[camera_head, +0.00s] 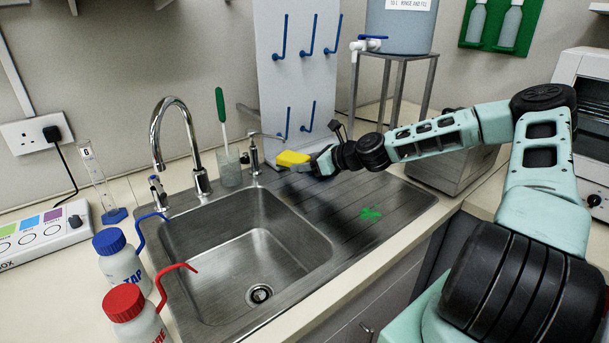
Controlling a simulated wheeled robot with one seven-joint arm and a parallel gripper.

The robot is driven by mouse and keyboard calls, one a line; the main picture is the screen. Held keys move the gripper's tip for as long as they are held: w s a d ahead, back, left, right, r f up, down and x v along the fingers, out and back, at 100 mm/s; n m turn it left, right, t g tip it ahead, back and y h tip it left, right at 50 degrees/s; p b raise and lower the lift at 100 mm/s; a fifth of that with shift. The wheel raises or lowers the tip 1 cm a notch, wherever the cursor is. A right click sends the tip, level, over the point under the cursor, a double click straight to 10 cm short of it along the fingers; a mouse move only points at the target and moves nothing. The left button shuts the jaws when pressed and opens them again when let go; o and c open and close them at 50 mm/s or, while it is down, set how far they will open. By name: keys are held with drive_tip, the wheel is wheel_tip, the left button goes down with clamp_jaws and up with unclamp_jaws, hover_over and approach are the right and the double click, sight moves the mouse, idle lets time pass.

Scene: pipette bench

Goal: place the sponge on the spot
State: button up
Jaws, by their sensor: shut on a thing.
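The yellow sponge (292,158) is held up above the back of the sink unit, near the small tap. My gripper (312,161) is shut on the sponge, gripping it from the right side. The spot is a green mark (370,214) on the ribbed draining board to the right of the basin. The sponge is to the left of and behind the spot in the picture, apart from it. The finger tips are small and partly hidden by the sponge.
The steel basin (215,242) lies left of the draining board. A tall tap (160,140), a beaker with a green-handled brush (229,165) and a blue-peg rack (296,60) stand behind. Wash bottles (122,262) stand front left. The board around the spot is clear.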

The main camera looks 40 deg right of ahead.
sight(304, 183)
wheel_tip(304, 183, down, 4)
drive_tip(key=shift+a+r, duration=0.15)
drive_tip(key=shift+w+f+p, duration=0.2)
drive_tip(key=shift+f+p, duration=0.25)
drive_tip(key=shift+f, duration=0.1)
drive_tip(key=shift+f, duration=0.15)
drive_tip(key=o, duration=0.7)
drive_tip(key=shift+c, duration=0.2)
drive_tip(key=b+v, duration=0.1)
drive_tip(key=v, duration=1.1)
drive_tip(key=shift+r+b, duration=0.2)
drive_tip(key=shift+b, duration=0.2)
